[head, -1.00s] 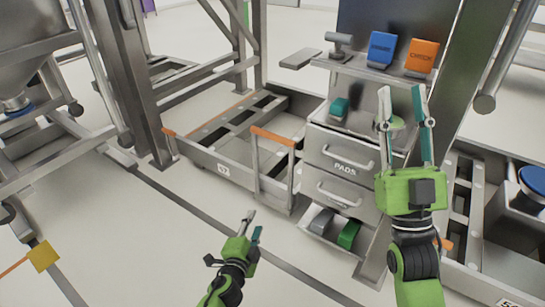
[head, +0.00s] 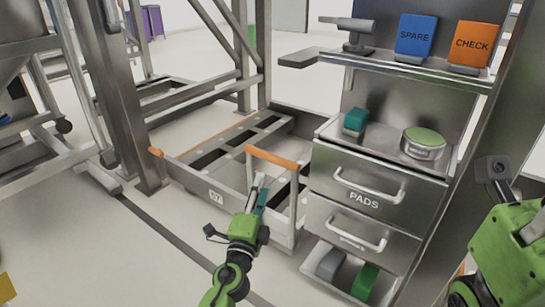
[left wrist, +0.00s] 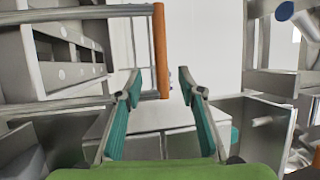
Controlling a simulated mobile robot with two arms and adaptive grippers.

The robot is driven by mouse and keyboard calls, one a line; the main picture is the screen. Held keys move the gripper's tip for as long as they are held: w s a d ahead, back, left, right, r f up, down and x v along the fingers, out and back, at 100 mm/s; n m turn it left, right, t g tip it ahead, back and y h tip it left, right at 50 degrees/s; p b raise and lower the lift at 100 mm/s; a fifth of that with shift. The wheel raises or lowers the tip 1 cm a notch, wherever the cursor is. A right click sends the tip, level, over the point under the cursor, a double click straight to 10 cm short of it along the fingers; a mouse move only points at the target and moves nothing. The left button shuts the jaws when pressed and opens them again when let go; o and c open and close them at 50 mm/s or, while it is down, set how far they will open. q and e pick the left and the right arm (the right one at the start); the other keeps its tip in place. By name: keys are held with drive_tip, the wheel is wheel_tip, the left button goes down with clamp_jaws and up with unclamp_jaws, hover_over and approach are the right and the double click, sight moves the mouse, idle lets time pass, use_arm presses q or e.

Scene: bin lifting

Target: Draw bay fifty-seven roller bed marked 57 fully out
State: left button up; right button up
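The roller bed marked 57 (head: 215,196) is a low grey frame with rollers and dark gaps, at the left of the drawer cabinet in the head view. An orange-topped handle (head: 272,157) stands up at its near right end. An orange bar (left wrist: 160,50) shows upright in the left wrist view. My left gripper (head: 260,184) is open, its tips just below the orange top in the head view. In the left wrist view the bar's end lies between the two fingertips (left wrist: 160,82); I cannot tell contact. My right gripper's green body (head: 510,250) is at the right edge, fingers unseen.
The cabinet with a PADS drawer (head: 363,200) stands right of the bed. A blue SPARE sign (head: 416,36) and an orange CHECK sign (head: 474,44) stand on its shelf. A steel post (head: 108,100) rises left of the bed.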

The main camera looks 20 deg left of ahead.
sight(270, 161)
use_arm(q)
drive_tip(key=w, duration=0.4)
drive_tip(key=w+r+b, duration=0.1)
drive_tip(key=w, duration=0.3)
drive_tip(key=w+r, duration=0.1)
drive_tip(key=w, duration=0.3)
drive_tip(key=shift+w+a+r, duration=0.1)
drive_tip(key=shift+a, duration=0.2)
clamp_jaws()
